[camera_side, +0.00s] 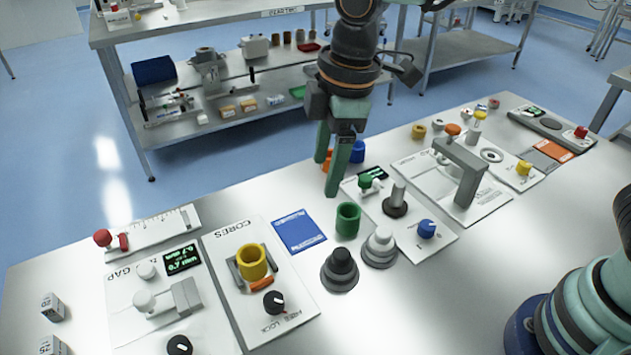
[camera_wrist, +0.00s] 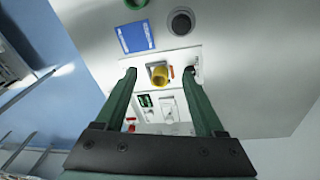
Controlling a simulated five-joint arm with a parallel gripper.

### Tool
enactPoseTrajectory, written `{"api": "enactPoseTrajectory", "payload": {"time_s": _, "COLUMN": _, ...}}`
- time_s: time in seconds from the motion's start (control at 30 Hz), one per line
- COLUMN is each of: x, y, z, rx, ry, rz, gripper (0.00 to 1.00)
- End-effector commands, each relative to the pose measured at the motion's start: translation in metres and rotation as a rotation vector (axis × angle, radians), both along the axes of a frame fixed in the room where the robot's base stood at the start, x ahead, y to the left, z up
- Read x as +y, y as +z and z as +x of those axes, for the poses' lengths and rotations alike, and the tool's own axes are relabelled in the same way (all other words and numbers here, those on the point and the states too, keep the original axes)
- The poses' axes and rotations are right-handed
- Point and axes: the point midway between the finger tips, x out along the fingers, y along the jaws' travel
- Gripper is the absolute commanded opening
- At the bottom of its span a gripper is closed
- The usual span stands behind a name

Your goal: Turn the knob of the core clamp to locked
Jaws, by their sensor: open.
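The core clamp is a white panel marked CORES (camera_side: 232,262) at the front left of the table. It holds a yellow core (camera_side: 252,262) between grey jaws, beside an orange piece. Its black knob (camera_side: 275,302) has a white mark and sits near the LOCK lettering; I cannot tell its setting. My gripper (camera_side: 327,178) is open and empty, pointing down above the table's back edge, well apart from the knob. In the wrist view, the yellow core (camera_wrist: 159,75) shows between my fingers, farther away. The knob is not clear there, close to or behind the right finger.
A green ring (camera_side: 348,220), a black stepped piece (camera_side: 340,270) and a grey stepped piece (camera_side: 380,248) stand right of the clamp. A blue card (camera_side: 299,231) lies behind it. The gap gauge panel (camera_side: 150,300) is on its left.

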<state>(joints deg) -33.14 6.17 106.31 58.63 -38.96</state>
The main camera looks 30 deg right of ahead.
Motion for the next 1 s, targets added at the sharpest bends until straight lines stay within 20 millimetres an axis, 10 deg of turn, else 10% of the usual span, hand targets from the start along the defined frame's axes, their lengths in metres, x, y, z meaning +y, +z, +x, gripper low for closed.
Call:
{"api": "enactPoseTrajectory", "payload": {"time_s": 0.33, "x": 0.108, "y": -0.062, "z": -0.032, "rx": 0.093, "ry": 0.511, "rz": -0.108, "gripper": 0.71}}
{"api": "enactPoseTrajectory", "payload": {"time_s": 1.0, "x": 0.118, "y": -0.152, "z": -0.038, "rx": 0.106, "ry": 0.574, "rz": -0.122, "gripper": 0.71}}
